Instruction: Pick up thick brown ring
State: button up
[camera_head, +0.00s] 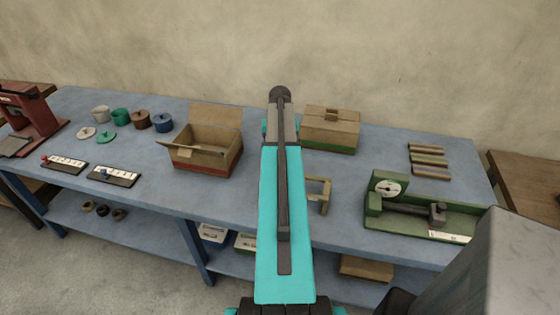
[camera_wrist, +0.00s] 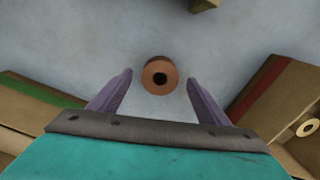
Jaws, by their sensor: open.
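The thick brown ring (camera_wrist: 149,70) lies on the blue-grey tabletop near the middle of the wrist view, with its dark hole facing up. My gripper (camera_wrist: 159,77) is open, with one purple-grey finger on each side of the ring. A gap shows between each finger and the ring in the picture; I cannot tell the height of the fingertips above the table. In the head view my turquoise arm hides the fingers and the ring.
An open cardboard box (camera_head: 203,160) with a red band stands left of my arm, and a lidded green-banded box (camera_head: 330,129) stands right. A wooden frame (camera_head: 324,191) and green gauge device (camera_head: 385,211) sit to the right. Pots (camera_head: 163,123) stand at the back left.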

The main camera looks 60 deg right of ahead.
jog(key=shift+f, duration=0.65)
jog(key=c, duration=1.2)
jog(key=shift+r, duration=0.1)
notch_tip(320, 180, up, 10)
jog(key=shift+f+b, duration=0.1)
jog(key=shift+b, duration=1)
